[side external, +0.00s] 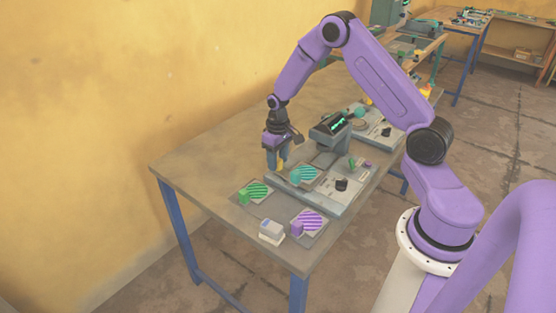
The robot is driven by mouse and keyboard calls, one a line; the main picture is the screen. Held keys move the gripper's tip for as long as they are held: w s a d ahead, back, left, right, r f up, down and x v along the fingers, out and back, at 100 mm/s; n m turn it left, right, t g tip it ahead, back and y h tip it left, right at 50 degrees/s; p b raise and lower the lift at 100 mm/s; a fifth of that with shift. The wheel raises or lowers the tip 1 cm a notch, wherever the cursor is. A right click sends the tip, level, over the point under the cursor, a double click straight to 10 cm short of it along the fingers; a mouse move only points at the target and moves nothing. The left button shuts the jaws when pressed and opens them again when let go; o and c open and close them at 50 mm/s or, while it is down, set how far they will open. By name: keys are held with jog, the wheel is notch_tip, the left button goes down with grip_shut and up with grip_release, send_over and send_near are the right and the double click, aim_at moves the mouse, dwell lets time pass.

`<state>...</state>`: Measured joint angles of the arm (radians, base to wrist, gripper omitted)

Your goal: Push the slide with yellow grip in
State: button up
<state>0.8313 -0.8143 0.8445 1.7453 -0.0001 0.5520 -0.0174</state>
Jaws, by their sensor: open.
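My gripper (277,168) points down over the table beside the plate press (330,129). Its jaws are open. A small yellow part (281,164), which looks like the yellow grip, shows at the fingertips and is partly hidden by them. I cannot tell whether the fingers touch it. The slide itself is hard to make out at this size. A plate with teal stripes (304,174) lies just right of my gripper, on or at the grey base (326,203) of the press.
A green-striped plate (256,190) and a purple-striped plate (310,222) lie near the front. A small grey-white box (271,229) stands at the table's front edge. A black knob (342,184) and a green lever (352,162) rise from the base. The table's left side (200,160) is clear.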

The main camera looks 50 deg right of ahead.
jog(key=shift+f, duration=0.3)
grip_shut()
jog(key=d, duration=1.1)
jog(key=shift+d, duration=0.3)
grip_release()
jog(key=shift+d, duration=0.1)
